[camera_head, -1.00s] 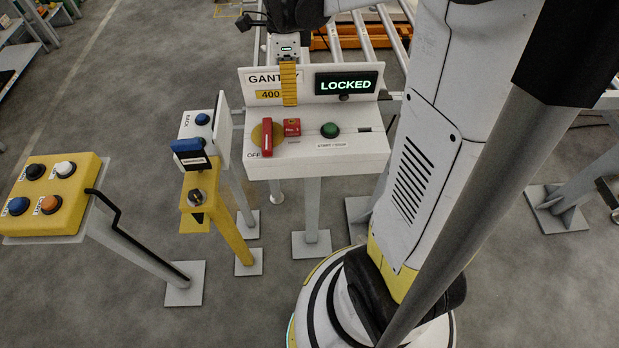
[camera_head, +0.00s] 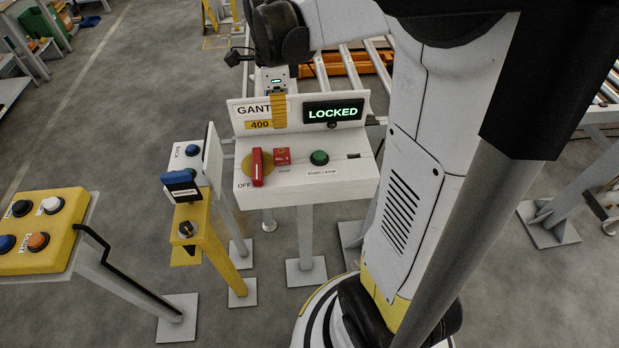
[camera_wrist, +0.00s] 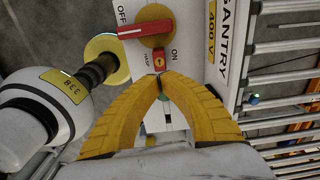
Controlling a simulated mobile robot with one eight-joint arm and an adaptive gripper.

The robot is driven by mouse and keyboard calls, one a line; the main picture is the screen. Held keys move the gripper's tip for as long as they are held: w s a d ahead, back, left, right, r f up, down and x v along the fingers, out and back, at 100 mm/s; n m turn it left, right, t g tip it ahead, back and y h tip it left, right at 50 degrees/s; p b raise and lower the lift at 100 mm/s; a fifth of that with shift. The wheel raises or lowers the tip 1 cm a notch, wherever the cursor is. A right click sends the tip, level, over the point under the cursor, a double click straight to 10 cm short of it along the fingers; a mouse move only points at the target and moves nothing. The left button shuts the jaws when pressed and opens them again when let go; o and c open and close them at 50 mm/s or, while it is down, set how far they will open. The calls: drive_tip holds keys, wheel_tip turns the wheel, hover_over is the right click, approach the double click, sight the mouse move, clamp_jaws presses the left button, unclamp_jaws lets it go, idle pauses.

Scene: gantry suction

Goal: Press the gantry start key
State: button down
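The gantry panel (camera_head: 355,188) is a white console marked GANTRY 400 V. Its display (camera_head: 333,113) reads LOCKED. A green button (camera_head: 319,158) sits on the sloped face above a START / STOP label. Left of it are a small red block (camera_head: 282,156) and a red rotary handle (camera_head: 257,167) on a yellow disc, in line with OFF. The handle (camera_wrist: 146,29) also shows in the wrist view. My gripper (camera_head: 279,126) is above the panel, before the GANTRY lettering; its yellow fingertips (camera_wrist: 160,75) meet with nothing visible between them. Contact with the panel cannot be told.
A yellow box with several buttons (camera_head: 68,233) stands at the left on a post. A yellow post with a blue-topped switch (camera_head: 182,178) and a BACK panel (camera_head: 190,151) stand close left of the console. Roller conveyors lie behind and right.

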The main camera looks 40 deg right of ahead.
sight(322, 153)
drive_tip(key=s+d+r+n+t+p, duration=0.1)
drive_tip(key=s+d+n, duration=0.5)
drive_tip(key=n, duration=1.1)
drive_tip(key=d+r+p, duration=0.1)
drive_tip(key=d+p, duration=0.1)
drive_tip(key=shift+s+d+r+p, duration=0.15)
drive_tip(key=shift+s+p, duration=0.15)
drive_tip(key=shift+s, duration=0.1)
drive_tip(key=f+b, duration=0.1)
drive_tip(key=f, duration=0.3)
drive_tip(key=f+b, duration=0.1)
drive_tip(key=f, duration=0.4)
drive_tip(key=w+f+b, duration=0.1)
drive_tip(key=f+b, duration=0.1)
drive_tip(key=f, duration=0.3)
drive_tip(key=shift+w+d, duration=0.1)
drive_tip(key=shift+d, duration=0.15)
